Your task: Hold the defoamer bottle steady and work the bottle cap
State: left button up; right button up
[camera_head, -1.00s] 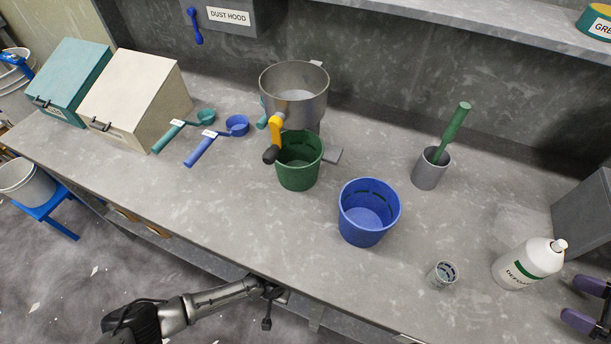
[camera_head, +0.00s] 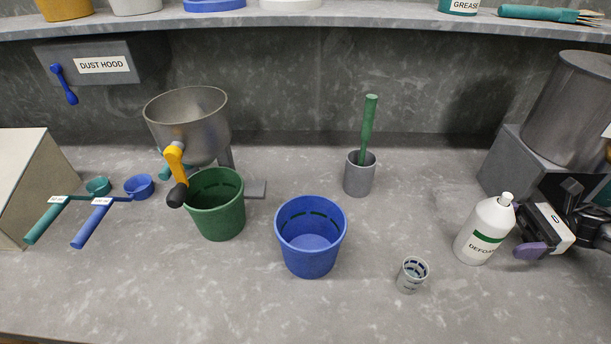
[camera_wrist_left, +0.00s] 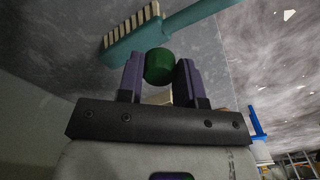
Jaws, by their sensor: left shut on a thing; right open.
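The white defoamer bottle (camera_head: 481,232), with a green band and a white top, stands upright at the right of the counter in the head view. My right gripper (camera_head: 522,232), with purple fingers, is open just right of the bottle; the bottle partly hides its far finger, and I cannot tell whether it touches. My left gripper (camera_wrist_left: 160,78) is not in the head view. In the left wrist view its purple fingers are shut on a short green cylinder (camera_wrist_left: 159,66) that looks like a cap.
A small grey cup (camera_head: 411,276) stands left of the bottle. A blue pail (camera_head: 310,258), a green pail (camera_head: 220,220) under a hopper (camera_head: 188,125), and a grey pot (camera_head: 359,178) stand further left. A brush (camera_wrist_left: 133,42) shows beyond my left gripper. The front counter is clear.

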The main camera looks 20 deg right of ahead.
jog(key=shift+x, duration=2.45)
jog(key=shift+f, duration=0.1)
jog(key=c, duration=1.1)
jog(key=shift+c, duration=0.2)
jog(key=o, duration=1.3)
jog(key=shift+c, duration=0.3)
jog(key=c, duration=1.1)
jog(key=o, duration=1.2)
jog(key=shift+c, duration=0.2)
